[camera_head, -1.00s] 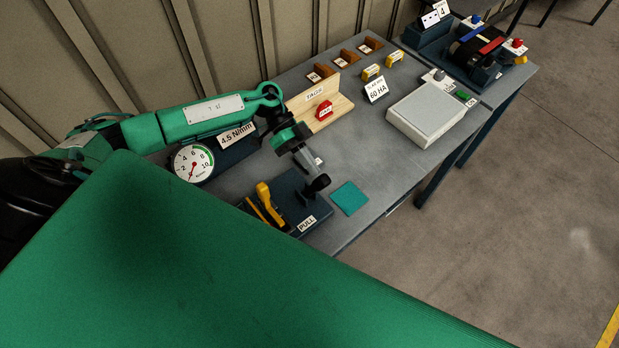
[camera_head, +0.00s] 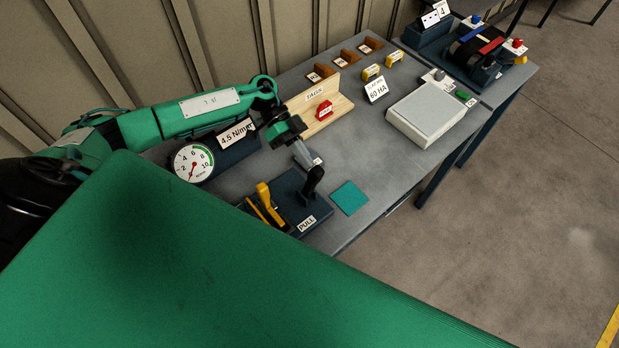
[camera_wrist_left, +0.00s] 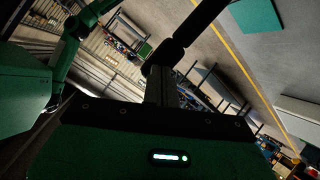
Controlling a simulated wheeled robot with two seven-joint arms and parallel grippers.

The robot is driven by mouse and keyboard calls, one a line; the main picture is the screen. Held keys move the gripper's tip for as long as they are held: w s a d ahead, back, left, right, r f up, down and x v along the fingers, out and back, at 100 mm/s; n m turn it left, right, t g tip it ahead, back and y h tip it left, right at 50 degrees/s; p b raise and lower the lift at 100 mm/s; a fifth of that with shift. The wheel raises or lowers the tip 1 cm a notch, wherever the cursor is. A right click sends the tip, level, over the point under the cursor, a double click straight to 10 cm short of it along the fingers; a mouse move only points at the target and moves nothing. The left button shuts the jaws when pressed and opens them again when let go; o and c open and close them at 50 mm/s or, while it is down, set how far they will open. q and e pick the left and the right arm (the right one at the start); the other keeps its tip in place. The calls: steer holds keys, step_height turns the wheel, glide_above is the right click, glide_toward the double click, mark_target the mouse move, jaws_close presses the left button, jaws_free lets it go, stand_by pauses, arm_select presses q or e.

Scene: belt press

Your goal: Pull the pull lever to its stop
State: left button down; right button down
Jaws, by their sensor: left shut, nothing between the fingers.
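The pull lever's black handle (camera_head: 314,176) rises from a dark base (camera_head: 289,187) marked PULL, near the front edge of the bench. A yellow handle (camera_head: 264,195) stands on the same base, to the left. My left gripper (camera_head: 306,157) is shut with nothing between its fingers. Its tip is close against the top of the black handle; whether they touch is hard to tell. In the left wrist view, the shut fingers (camera_wrist_left: 160,88) point at a dark rod (camera_wrist_left: 190,32), which seems to be the handle. My right gripper is out of view.
A dial gauge (camera_head: 193,162) stands left of the base, under my left arm. A teal pad (camera_head: 349,198) lies right of the base. A wooden tag rack (camera_head: 338,110) is behind, and a pale flat-topped unit (camera_head: 427,112) is farther right. Bench space around the pad is clear.

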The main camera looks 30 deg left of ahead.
arm_select(q)
steer(key=shift+w+a+r, duration=0.1)
steer(key=shift+w+a, duration=0.1)
steer(key=shift+a, duration=0.3)
steer(key=shift+w+a, duration=0.2)
steer(key=shift+a, duration=0.3)
steer(key=shift+w+a+b, duration=0.2)
steer(key=shift+w+a, duration=0.05)
steer(key=shift+a, duration=0.25)
steer(key=shift+w+a+b, duration=0.2)
steer(key=shift+a, duration=0.3)
steer(key=a, duration=0.1)
steer(key=w+a+b, duration=0.1)
steer(key=a, duration=0.1)
steer(key=w+a, duration=0.1)
steer(key=shift+a+b, duration=0.3)
steer(key=shift+b, duration=0.05)
steer(key=shift+s, duration=0.15)
